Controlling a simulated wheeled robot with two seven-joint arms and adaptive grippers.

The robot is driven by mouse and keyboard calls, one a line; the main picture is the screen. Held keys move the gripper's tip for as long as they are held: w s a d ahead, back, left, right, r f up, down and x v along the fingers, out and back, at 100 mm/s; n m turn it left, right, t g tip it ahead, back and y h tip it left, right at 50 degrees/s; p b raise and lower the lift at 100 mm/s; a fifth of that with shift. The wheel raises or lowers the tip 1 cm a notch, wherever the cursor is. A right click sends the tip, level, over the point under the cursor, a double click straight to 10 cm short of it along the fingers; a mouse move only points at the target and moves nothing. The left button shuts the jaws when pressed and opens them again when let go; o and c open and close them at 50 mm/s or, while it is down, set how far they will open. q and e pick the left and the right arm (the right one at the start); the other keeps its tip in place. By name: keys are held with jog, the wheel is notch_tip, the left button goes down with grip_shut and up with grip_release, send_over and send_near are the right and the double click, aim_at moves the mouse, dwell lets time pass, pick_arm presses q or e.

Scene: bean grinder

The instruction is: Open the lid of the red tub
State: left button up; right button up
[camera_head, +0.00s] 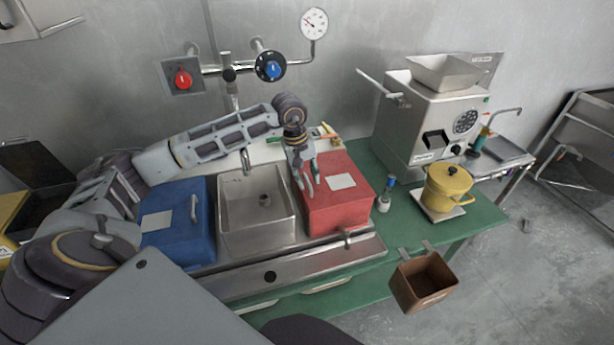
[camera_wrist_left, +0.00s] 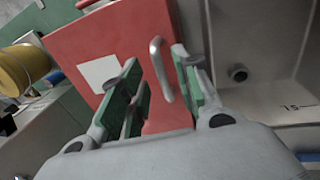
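The red tub (camera_head: 338,207) stands right of the sink in the head view, its lid (camera_head: 355,172) lying flat and closed, with a white label on top. It also shows in the left wrist view (camera_wrist_left: 110,45). A pale bar handle (camera_wrist_left: 161,70) is on the lid. My left gripper (camera_head: 305,186) points down over the left part of the lid. In the left wrist view its green-padded fingers (camera_wrist_left: 160,88) are apart, with the handle appearing between them. I cannot tell whether they touch it. My right gripper is not in view.
A steel sink (camera_head: 228,222) lies left of the red tub, and a blue tub (camera_head: 180,249) beyond it. A small bottle (camera_head: 384,203), a yellow pot (camera_head: 448,186) and a grinder (camera_head: 425,125) stand to the right. A brown bin (camera_head: 424,283) hangs at the front edge.

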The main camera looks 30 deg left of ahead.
pick_arm(q)
jog(key=shift+w+f, duration=0.1)
jog(key=shift+f, duration=0.35)
grip_shut()
